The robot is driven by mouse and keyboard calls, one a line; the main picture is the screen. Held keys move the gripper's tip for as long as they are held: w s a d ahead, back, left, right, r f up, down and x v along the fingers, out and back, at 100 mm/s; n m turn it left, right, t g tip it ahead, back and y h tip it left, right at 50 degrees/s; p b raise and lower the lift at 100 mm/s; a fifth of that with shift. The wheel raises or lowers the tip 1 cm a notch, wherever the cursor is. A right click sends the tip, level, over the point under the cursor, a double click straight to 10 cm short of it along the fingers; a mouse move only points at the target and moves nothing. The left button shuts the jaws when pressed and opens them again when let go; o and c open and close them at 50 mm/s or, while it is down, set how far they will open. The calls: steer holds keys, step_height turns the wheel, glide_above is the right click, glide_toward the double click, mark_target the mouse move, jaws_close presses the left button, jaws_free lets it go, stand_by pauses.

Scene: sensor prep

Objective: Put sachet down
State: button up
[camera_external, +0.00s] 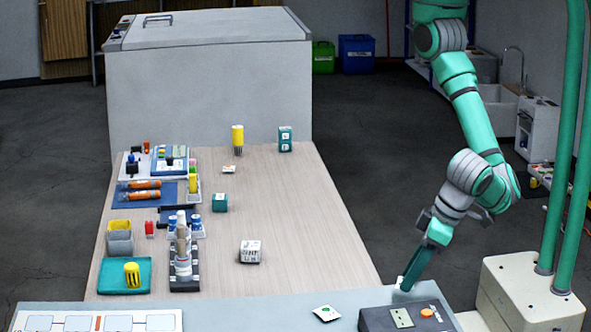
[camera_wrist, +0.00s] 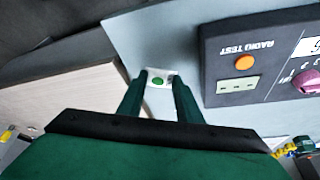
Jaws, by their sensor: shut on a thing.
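My gripper (camera_external: 404,287) points down at the grey bench (camera_external: 250,303), behind the dark radio test box (camera_external: 405,318). In the wrist view, my gripper's fingers (camera_wrist: 158,82) are shut on a small white sachet with a green dot (camera_wrist: 158,80). Only a white edge of this sachet (camera_external: 401,280) shows at the fingertips in the external view. I cannot tell whether it touches the bench. Another white sachet with a green mark (camera_external: 326,313) lies flat on the bench, left of the radio test box.
The radio test box (camera_wrist: 255,70) is right of my fingers in the wrist view. A wooden table (camera_external: 310,240) adjoins the bench and bears a white box (camera_external: 250,252), a teal tray (camera_external: 140,281) and several small parts. A white panel (camera_external: 100,322) is at the bench's left.

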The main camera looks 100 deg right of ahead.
steer(key=shift+a+f, duration=0.2)
steer(key=shift+f, duration=0.05)
steer(key=shift+w+f, duration=0.1)
steer(key=shift+f, duration=1.5)
steer(key=o, duration=1)
steer(key=shift+f, duration=0.15)
steer(key=v, duration=1.2)
steer(key=shift+r, duration=0.2)
